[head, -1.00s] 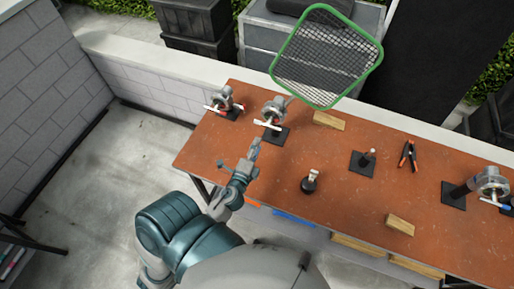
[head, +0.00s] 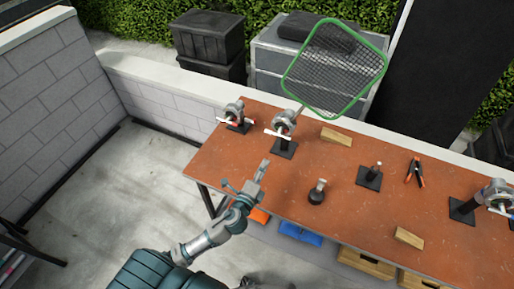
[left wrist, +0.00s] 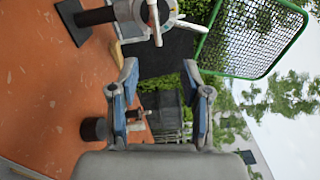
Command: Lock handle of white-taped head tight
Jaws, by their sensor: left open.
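The grey clamp head (head: 285,122) on a black post has a white crossbar handle with a small red part. It grips the shaft of a green-framed net (head: 336,66). A second grey head (head: 234,110) with a red-and-white handle stands to its left, and a third head (head: 497,194) is at the right end. I cannot tell which bears white tape. My left gripper (head: 265,169) is open and empty, over the table's front left part, in front of the net's head. The left wrist view shows its spread fingers (left wrist: 162,95) and a white handle (left wrist: 154,22) beyond them.
On the orange table (head: 330,230) stand a round black-based piece (head: 317,192) and a small black post (head: 370,176). Orange-handled pliers (head: 415,172) and wooden blocks (head: 336,137) lie there. A low wall runs behind. Table space between the gripper and the heads looks clear.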

